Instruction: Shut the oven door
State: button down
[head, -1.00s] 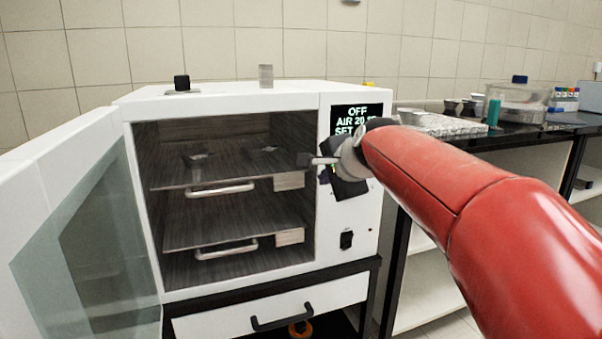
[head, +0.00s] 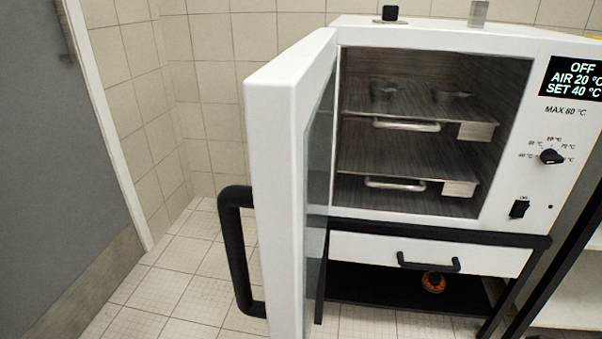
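The white oven (head: 430,34) stands at the right of the head view with its front facing me. Its door (head: 275,190) is hinged on the left and stands wide open, swung out toward me, with a glass pane on its inner side. A black bar handle (head: 234,255) is on the door's outer face, at the left. Inside the oven are two shelves with pull handles; small dark dishes (head: 384,90) sit on the upper shelf (head: 410,102). The display reads OFF, AIR 20 °C, SET 40 °C. My gripper is out of view.
Below the oven is a black stand with a white drawer (head: 360,247) and an orange round thing (head: 433,282) under it. A grey door or panel (head: 45,150) is at the far left. Tiled floor (head: 175,280) lies clear between it and the oven door.

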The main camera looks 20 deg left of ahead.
aim_at(290, 102)
jog(key=k+j+u, duration=0.1)
jog(key=j, duration=0.2)
jog(key=k+j+u, duration=0.25)
jog(key=j, duration=0.35)
jog(key=k+j+u, duration=0.1)
jog(key=j, duration=0.2)
